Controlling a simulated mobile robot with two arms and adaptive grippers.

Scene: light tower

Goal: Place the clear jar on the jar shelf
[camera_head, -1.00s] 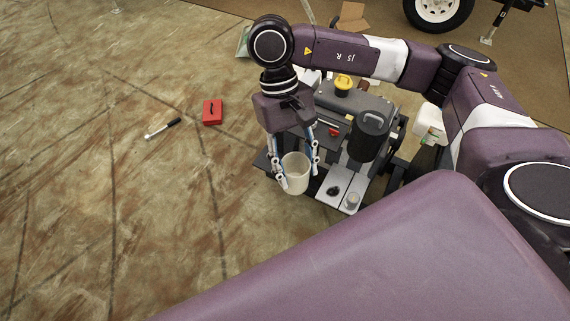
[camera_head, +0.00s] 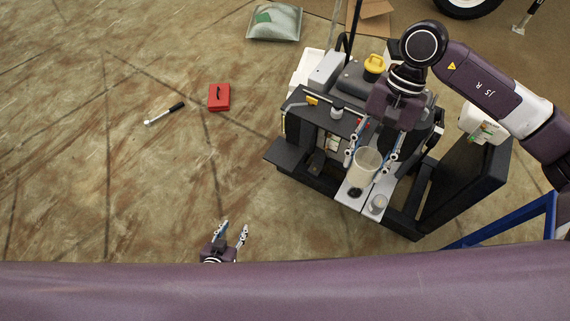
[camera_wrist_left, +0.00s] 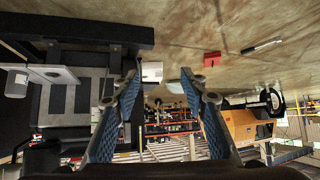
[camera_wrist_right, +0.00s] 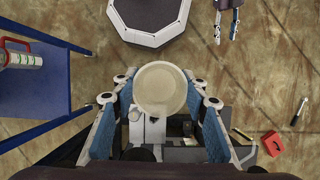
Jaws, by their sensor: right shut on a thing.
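The clear jar (camera_head: 366,166) is a pale, translucent cup. My right gripper (camera_head: 371,160) is shut on it, with one finger on each side. The jar stands upright in the head view, above a light grey shelf plate (camera_head: 350,201) at the front of the dark machine; I cannot tell whether it touches. In the right wrist view the jar (camera_wrist_right: 160,88) fills the space between the fingers. On the plate are a dark round spot and a small grey cylinder (camera_head: 378,203). My left gripper (camera_head: 233,232) is open and empty over the floor at lower left.
The dark machine (camera_head: 290,168) has a yellow cap (camera_head: 374,64) on top and a black panel at its right. A blue frame (camera_head: 510,222) stands to the right. A red box (camera_head: 219,97) and a wrench-like tool (camera_head: 164,114) lie on open floor at left.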

